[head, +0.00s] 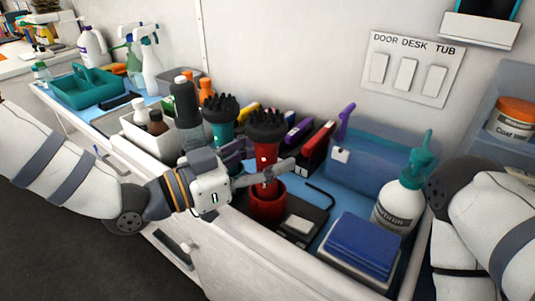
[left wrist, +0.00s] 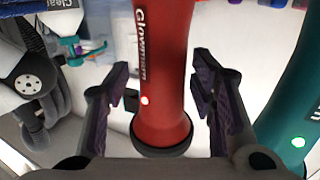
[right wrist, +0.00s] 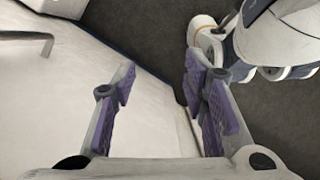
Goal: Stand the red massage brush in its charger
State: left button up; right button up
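The red massage brush (head: 266,155), with a black nubbed head, stands upright above a wider red cup (head: 267,204), which looks like its charger. A finger crosses in front of the handle's lower end, so I cannot tell how deep it sits. In the left wrist view the red handle (left wrist: 163,90) shows a small red light and a black bottom ring. My left gripper (left wrist: 164,95) is open around the handle, with a gap on both sides; it also shows in the head view (head: 262,174). My right gripper (right wrist: 161,85) is open and empty.
A teal brush (head: 221,133) stands close behind on the left. A blue bin (head: 370,160) is behind. The right gripper faces a white panel (right wrist: 55,110) and dark floor.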

pick_arm(q)
jog(key=shift+r, duration=0.1)
jog(key=shift+s+a+r, duration=0.1)
jog(key=shift+a, duration=0.15)
jog(key=p+v, duration=0.1)
jog(key=v, duration=1)
jog(key=shift+a, duration=0.2)
pick_arm(e)
jog(key=shift+w+r, duration=0.65)
pick_arm(q)
jog(key=shift+s, duration=0.1)
